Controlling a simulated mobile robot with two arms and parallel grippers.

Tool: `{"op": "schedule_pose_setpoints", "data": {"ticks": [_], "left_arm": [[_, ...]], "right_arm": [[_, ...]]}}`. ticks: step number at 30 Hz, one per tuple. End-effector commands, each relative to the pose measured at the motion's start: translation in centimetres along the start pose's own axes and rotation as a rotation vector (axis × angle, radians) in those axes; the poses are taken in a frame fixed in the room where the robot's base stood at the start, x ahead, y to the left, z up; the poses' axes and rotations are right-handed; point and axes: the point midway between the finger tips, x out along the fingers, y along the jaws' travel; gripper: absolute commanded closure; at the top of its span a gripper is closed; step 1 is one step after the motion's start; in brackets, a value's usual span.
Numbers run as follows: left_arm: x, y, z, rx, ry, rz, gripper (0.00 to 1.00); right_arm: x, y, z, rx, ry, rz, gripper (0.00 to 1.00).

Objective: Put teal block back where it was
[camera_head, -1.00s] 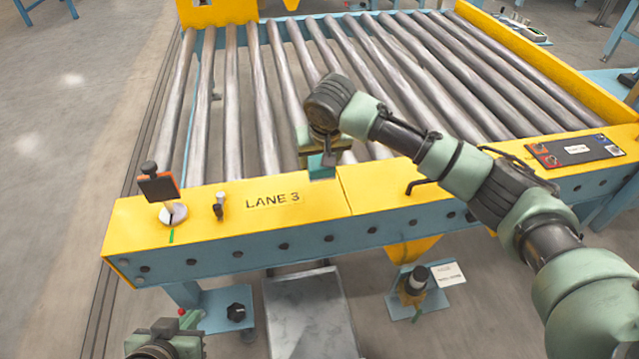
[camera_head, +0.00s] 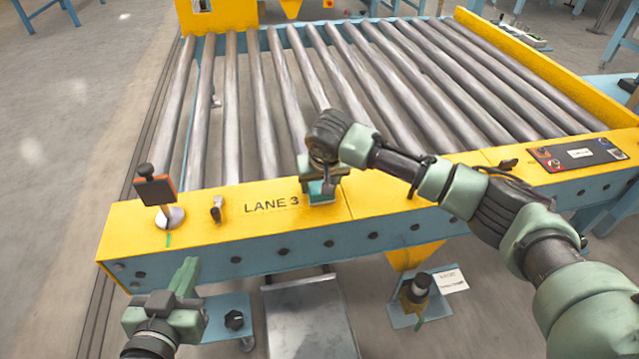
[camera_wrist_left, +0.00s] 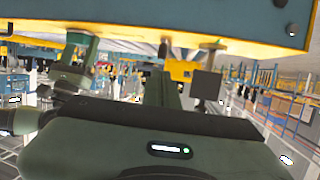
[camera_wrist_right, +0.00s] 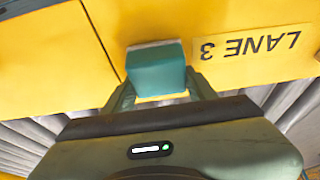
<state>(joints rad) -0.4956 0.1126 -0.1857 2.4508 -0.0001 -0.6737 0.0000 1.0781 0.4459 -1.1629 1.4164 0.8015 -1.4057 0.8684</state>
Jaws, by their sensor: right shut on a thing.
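The teal block (camera_head: 320,188) is at the yellow front rail (camera_head: 245,188), just right of the "LANE 3" lettering. My right gripper (camera_head: 321,180) is shut on it from above. In the right wrist view the teal block (camera_wrist_right: 157,70) sits between the two fingers (camera_wrist_right: 160,92), over the yellow surface. I cannot tell whether it touches the rail. My left gripper (camera_head: 188,270) is low at the left, in front of the conveyor's blue side, and looks shut and empty. Its fingers (camera_wrist_left: 162,88) show together in the left wrist view.
A dark panel on a stand (camera_head: 156,190) and a small knob (camera_head: 217,209) stand on the rail's left part. A control panel (camera_head: 575,153) is at its right. Metal rollers (camera_head: 265,110) lie behind the rail. A grey plate (camera_head: 308,315) is below in front.

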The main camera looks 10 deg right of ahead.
Motion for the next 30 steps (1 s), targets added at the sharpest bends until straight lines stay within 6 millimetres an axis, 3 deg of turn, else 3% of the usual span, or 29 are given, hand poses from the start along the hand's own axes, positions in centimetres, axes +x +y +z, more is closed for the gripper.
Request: {"op": "schedule_pose_setpoints", "data": {"ticks": [8,9,11,25,30], "left_arm": [[-0.1,-0.1,0.7,0.000,-0.038,-0.002,1.00],[-0.1,-0.1,0.8,0.000,-0.042,-0.002,1.00],[-0.1,-0.1,0.8,0.000,-0.043,-0.002,1.00],[-0.1,0.0,0.1,0.000,-0.005,0.000,1.00],[-1.1,-0.5,3.4,0.000,-0.181,-0.010,1.00]], "right_arm": [[0.2,0.0,0.1,0.000,0.000,0.000,0.76],[0.2,0.0,0.1,0.000,0.000,0.000,0.38],[0.2,0.0,0.1,0.000,0.000,0.000,0.22],[-0.3,0.0,-0.1,0.000,0.000,-0.001,0.22],[-2.5,-0.1,-0.1,0.000,0.000,-0.002,0.22]]}}
